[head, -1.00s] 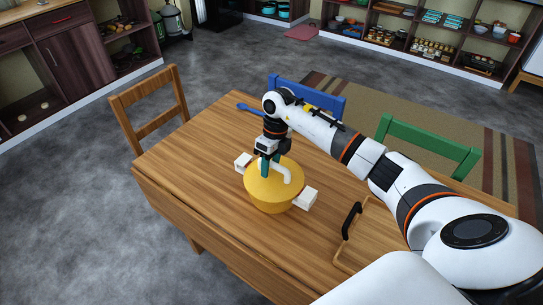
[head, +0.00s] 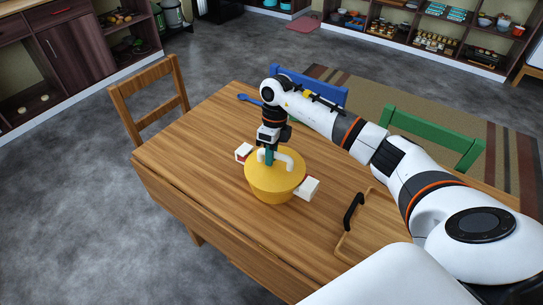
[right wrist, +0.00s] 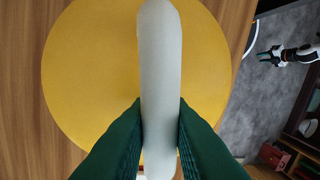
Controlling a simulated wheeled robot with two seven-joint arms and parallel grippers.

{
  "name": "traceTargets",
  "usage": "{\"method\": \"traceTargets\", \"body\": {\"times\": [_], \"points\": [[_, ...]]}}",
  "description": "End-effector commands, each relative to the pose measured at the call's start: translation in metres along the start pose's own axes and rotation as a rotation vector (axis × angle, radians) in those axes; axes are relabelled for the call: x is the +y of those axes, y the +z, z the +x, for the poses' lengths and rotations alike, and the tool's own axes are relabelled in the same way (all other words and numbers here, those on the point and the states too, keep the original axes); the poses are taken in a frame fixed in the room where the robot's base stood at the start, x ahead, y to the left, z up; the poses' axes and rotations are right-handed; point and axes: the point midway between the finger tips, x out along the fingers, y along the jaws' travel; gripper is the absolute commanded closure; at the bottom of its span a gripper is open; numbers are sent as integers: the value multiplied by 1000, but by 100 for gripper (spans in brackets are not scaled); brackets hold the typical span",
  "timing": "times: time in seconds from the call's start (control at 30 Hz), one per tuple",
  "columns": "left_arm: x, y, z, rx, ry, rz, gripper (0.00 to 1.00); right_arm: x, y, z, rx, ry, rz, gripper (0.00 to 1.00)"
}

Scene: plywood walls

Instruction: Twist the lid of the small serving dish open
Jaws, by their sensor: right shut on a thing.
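The small serving dish is yellow and stands upright on the wooden table, with blocky white side handles (head: 308,189). Its round yellow lid (head: 285,178) sits on top and carries a curved white handle (head: 284,158). My right gripper (head: 268,159) is above the lid, shut on this handle. In the right wrist view the green fingers (right wrist: 160,125) press on both sides of the white handle (right wrist: 160,60), over the yellow lid (right wrist: 85,70). A small white and black arm end, seemingly my left gripper (right wrist: 268,55), shows at the right edge there; its state is unclear.
The wooden table (head: 190,155) is clear left of the dish. A tray with a black handle (head: 353,211) lies to the right, and a blue spoon-like utensil (head: 249,99) lies behind. Wooden (head: 150,100), blue (head: 335,95) and green (head: 440,135) chairs surround the table.

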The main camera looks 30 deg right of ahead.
Motion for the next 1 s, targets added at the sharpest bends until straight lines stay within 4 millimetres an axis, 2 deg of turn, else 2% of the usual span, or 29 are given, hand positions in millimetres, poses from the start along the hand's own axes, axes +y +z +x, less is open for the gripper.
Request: {"method": "traceTargets", "body": {"times": [0.57,1.0], "points": [[0,1,4,-3,0,-1,64,0,0,0,-9,0,-43,100],[0,0,20,-3,0,-1,64,-3,0,1,-53,0,-270,100]]}}
